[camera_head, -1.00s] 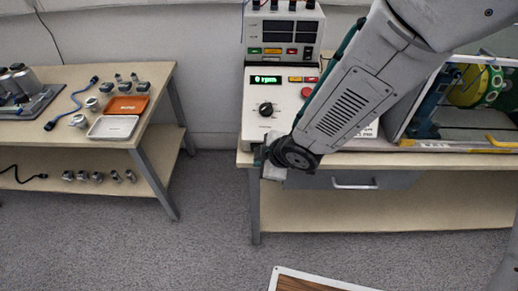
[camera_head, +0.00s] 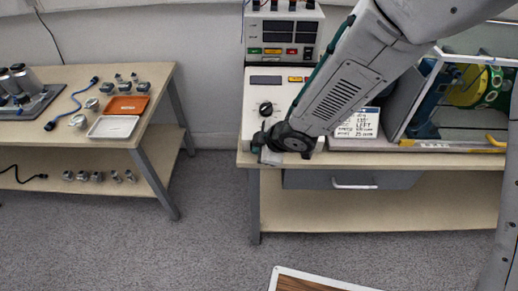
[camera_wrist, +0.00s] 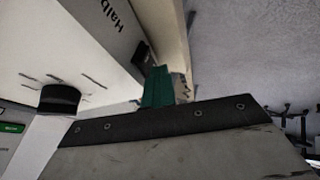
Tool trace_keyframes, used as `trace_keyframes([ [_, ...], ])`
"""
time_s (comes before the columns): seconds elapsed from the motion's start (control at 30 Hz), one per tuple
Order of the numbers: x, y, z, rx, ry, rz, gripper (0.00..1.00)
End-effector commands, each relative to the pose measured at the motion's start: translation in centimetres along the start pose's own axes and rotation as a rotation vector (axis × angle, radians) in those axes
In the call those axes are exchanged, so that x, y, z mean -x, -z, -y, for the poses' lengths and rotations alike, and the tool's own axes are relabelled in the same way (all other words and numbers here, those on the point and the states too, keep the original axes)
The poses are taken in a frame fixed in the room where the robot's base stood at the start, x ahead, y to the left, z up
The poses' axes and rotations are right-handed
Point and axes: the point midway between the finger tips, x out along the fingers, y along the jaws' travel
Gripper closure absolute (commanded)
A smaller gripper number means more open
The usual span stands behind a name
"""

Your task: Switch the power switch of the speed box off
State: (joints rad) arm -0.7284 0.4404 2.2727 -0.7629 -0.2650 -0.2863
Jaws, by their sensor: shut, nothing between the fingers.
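The speed box (camera_head: 257,93) is a pale box at the table's left end, with a dark display (camera_head: 265,79) and a black knob (camera_head: 266,108). The wrist view shows a pale panel of it (camera_wrist: 100,35) with part of a printed word. A small black part (camera_wrist: 141,53) sits at this panel's edge, close to my fingertips; I cannot tell surely whether it is the power switch. My gripper's green fingers (camera_wrist: 158,87) are shut and empty beside the panel edge; contact is unclear. In the head view my wrist covers the box's lower front.
A device with two dark displays (camera_head: 293,30) stands behind the box. A written card (camera_head: 357,123) and a framed machine (camera_head: 470,90) are to the right. A drawer (camera_head: 350,180) hangs below the tabletop. A second table (camera_head: 60,135) with parts stands left, across open floor.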

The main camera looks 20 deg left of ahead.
Motion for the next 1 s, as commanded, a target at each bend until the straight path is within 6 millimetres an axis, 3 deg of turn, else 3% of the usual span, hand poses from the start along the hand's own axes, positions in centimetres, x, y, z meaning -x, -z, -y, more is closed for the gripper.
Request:
trace_keyframes([
  [0.4,0.7,-1.6,-0.6,-0.006,-0.005,0.003,1.00],
  [0.77,0.7,-1.6,-0.6,-0.006,-0.006,0.003,1.00],
  [1.0,1.7,-1.8,1.3,-0.004,-0.002,0.002,1.00],
])
